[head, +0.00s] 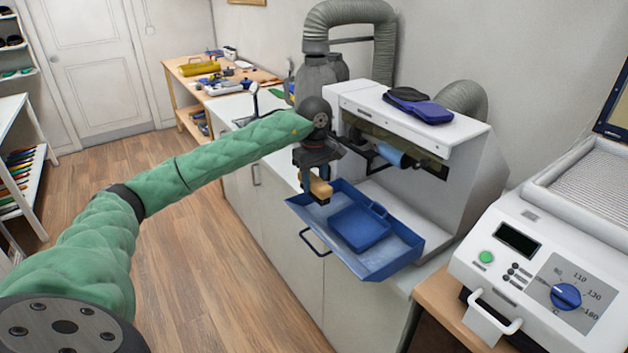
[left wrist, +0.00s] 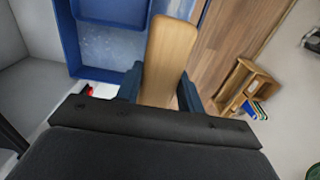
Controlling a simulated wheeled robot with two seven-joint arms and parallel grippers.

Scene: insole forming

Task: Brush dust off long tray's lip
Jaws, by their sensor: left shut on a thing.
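The long blue tray (head: 405,262) juts out below the grey-white machine's opening, with a loop handle on its near left side. Its floor looks pale and dusty; the wrist view also shows this tray (left wrist: 114,47). My left gripper (head: 314,180) is shut on a wooden-handled brush (head: 321,190), just above the tray's far left corner. In the left wrist view the brush's wooden body (left wrist: 168,55) stands between the fingers, overlapping the tray's edge. Its bristles are not clearly visible, and I cannot tell whether it touches the lip. My right gripper is out of view.
A blue dustpan-like piece (head: 360,228) with a handle lies in the tray. The machine (head: 425,125) stands behind it, with dark blue insoles (head: 420,106) on top. A white control unit (head: 540,270) stands at the right. Open wooden floor (head: 215,260) lies to the left.

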